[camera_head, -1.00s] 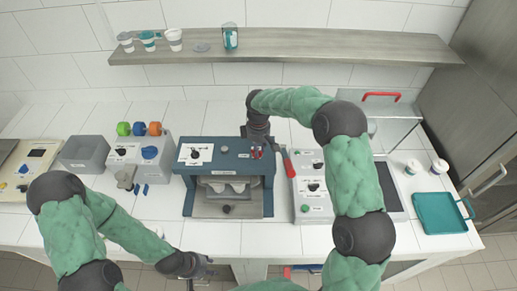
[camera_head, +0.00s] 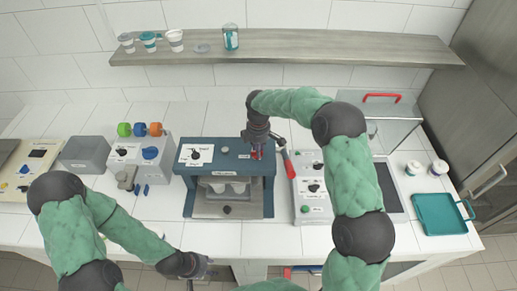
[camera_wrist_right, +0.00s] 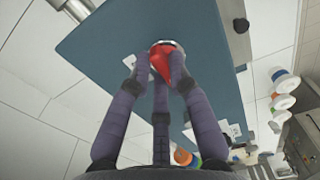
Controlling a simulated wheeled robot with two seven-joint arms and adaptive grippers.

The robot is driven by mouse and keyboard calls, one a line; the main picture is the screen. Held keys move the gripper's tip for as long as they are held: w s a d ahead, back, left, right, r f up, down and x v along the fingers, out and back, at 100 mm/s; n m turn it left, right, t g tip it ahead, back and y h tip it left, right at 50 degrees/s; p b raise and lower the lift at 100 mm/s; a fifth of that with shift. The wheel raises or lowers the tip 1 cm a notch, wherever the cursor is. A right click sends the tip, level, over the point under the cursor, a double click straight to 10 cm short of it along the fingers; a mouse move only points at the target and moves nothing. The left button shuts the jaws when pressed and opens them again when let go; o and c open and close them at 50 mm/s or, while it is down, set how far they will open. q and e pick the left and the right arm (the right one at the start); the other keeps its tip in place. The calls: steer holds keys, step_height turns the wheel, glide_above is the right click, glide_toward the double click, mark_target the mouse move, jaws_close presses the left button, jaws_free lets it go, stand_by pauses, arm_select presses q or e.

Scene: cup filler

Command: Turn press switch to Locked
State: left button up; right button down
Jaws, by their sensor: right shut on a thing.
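The blue press (camera_head: 228,168) stands in the middle of the counter. Its red switch (camera_wrist_right: 166,58) is on top, close to one edge, and shows between my right fingers in the right wrist view. My right gripper (camera_head: 256,153) reaches down onto the press top at its right side and is shut on the red switch. The fingers partly cover the switch and its labels, so its setting cannot be read. My left gripper (camera_head: 200,268) hangs low at the counter's front edge, away from the press, and its fingers are too small to judge.
A lever with a red handle (camera_head: 289,166) stands at the press's right side. A grey control box (camera_head: 312,190) is right of it. A box with colored knobs (camera_head: 140,155) is to the left. A shelf (camera_head: 290,47) with cups runs behind. A teal tray (camera_head: 440,215) lies far right.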

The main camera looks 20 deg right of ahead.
steer(key=c, duration=1.1)
jaws_free()
steer(key=shift+c, duration=0.2)
step_height(320, 180, up, 12)
